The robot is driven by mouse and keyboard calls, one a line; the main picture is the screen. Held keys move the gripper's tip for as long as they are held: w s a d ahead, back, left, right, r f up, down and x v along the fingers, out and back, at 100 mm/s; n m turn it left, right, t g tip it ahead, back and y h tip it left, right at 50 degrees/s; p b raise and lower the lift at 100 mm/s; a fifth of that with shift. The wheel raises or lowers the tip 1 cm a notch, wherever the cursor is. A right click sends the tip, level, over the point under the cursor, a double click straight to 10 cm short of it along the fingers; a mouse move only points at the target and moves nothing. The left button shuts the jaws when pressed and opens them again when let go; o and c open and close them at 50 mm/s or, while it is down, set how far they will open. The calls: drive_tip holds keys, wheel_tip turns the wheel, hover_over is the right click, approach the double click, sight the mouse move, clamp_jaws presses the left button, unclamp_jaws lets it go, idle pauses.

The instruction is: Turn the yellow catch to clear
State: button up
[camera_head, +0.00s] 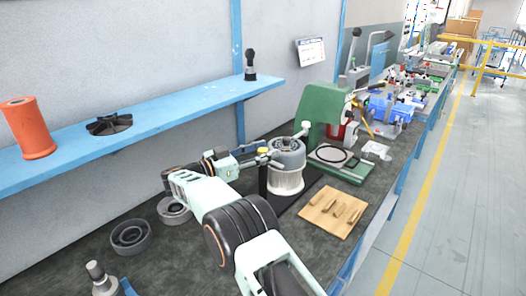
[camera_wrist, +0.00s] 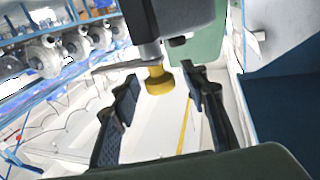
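The yellow catch (camera_wrist: 158,82) shows in the wrist view as a short yellow knob under a grey metal shaft, with a thin grey lever reaching left. My gripper (camera_wrist: 162,76) is open, with one dark finger on each side of the catch and visible gaps to both. In the head view my gripper (camera_head: 262,156) is beside the grey blower housing (camera_head: 288,182), on its left. A small yellow spot shows there, but the catch's shape is too small to make out.
A green machine (camera_head: 320,122) stands behind and right of the blower. A wooden board (camera_head: 318,221) with several small brown pieces lies in front. Dark rings (camera_head: 131,236) lie at the left of the bench. A blue wall shelf (camera_head: 190,108) runs above the arm.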

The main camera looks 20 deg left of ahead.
drive_tip(key=v, duration=1.2)
drive_tip(key=shift+s, duration=0.1)
